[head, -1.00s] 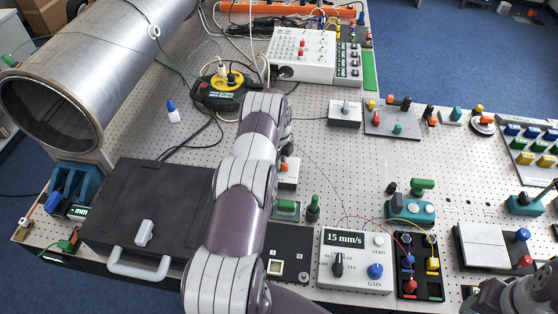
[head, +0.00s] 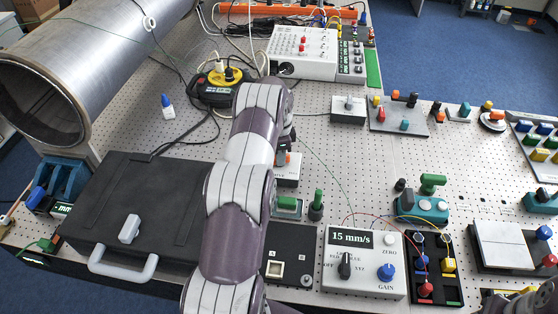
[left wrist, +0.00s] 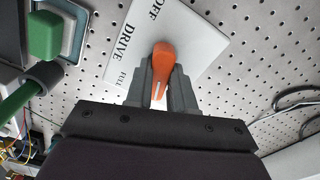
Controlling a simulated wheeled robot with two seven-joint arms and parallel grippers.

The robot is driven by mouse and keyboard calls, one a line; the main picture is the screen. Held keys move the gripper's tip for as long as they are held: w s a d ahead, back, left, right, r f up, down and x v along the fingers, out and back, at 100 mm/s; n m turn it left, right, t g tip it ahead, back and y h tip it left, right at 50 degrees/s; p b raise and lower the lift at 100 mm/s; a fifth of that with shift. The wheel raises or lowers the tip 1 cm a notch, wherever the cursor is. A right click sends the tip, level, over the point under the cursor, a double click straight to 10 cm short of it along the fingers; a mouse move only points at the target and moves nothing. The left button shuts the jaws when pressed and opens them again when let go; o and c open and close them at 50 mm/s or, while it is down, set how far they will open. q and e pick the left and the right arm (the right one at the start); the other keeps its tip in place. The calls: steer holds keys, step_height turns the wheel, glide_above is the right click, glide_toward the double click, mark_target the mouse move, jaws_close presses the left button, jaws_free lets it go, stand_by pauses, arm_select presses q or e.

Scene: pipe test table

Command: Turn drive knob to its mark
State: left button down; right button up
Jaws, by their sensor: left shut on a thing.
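The drive knob is an orange lever with a white line, on a white plate. In the left wrist view the orange drive knob (left wrist: 163,62) stands between the fingers of my left gripper (left wrist: 162,88), which is shut on it. The plate (left wrist: 190,22) shows the words OFF, DRIVE and part of FULL. In the head view the drive knob (head: 283,158) and its plate (head: 288,176) peek out right of my left arm, which hides most of my left gripper. I cannot make out the knob's target mark. My right gripper is not clearly seen.
A green-handled part (head: 286,204) and a green plunger (head: 316,206) stand just in front of the drive plate. A 15 mm/s meter box (head: 362,262) is at front right. A black case (head: 140,205) lies left of my arm. Bare perforated table lies right of the knob.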

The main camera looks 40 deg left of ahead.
arm_select(q)
steer(key=n, duration=0.1)
steer(key=n+b, duration=0.2)
steer(key=shift+w+r+n, duration=0.15)
steer(key=shift+w+n, duration=0.1)
steer(key=shift+n, duration=0.05)
steer(key=n+b, duration=0.1)
steer(key=n, duration=0.3)
steer(key=shift+a+r+n+b, duration=0.1)
steer(key=shift+n+b, duration=0.2)
steer(key=n, duration=0.4)
steer(key=shift+n+b, duration=0.3)
steer(key=shift+b, duration=0.1)
steer(key=n, duration=0.4)
steer(key=shift+r+n, duration=0.1)
steer(key=shift+n, duration=0.2)
steer(key=n, duration=0.4)
steer(key=shift+a, duration=0.1)
steer(key=n, duration=0.6)
steer(key=shift+s, duration=0.1)
steer(key=n, duration=1)
steer(key=shift+s, duration=0.1)
steer(key=shift+n, duration=0.4)
